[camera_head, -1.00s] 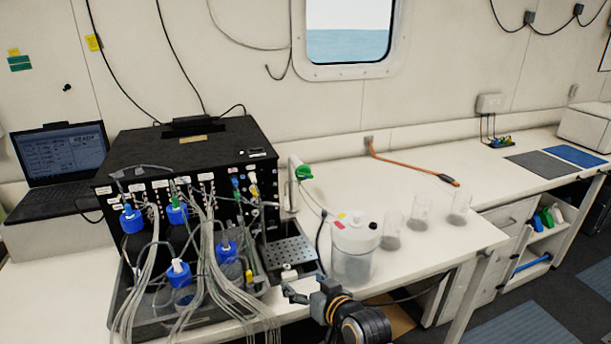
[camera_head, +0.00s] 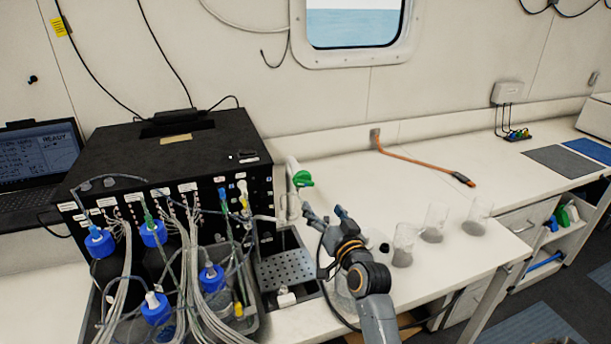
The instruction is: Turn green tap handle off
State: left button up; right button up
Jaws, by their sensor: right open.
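The green tap handle (camera_head: 302,179) sits on a white upright tap body (camera_head: 291,200) at the right side of the black instrument box (camera_head: 175,150). My right gripper (camera_head: 324,212) is open and empty. Its fingertips are below and to the right of the green handle, apart from it in the picture. My right arm comes in from the bottom and hides most of a clear container behind it. My left gripper is not in view.
Several blue-capped bottles (camera_head: 155,310) with tubing stand in front of the box. A perforated drain tray (camera_head: 287,270) lies below the tap. Clear beakers (camera_head: 404,245) stand right of my arm. An orange cable (camera_head: 420,163) lies on the bench behind. The bench between is clear.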

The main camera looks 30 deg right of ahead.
aim_at(306, 184)
jog(key=p+x, duration=0.2)
jog(key=x, duration=1)
jog(key=shift+r+p, duration=0.1)
jog(key=shift+p, duration=0.3)
jog(key=shift+w+d, duration=0.1)
jog(key=shift+w, duration=0.5)
jog(key=shift+c, duration=0.3)
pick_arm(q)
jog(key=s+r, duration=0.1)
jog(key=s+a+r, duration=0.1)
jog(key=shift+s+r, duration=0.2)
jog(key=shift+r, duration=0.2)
pick_arm(e)
jog(key=c, duration=1.1)
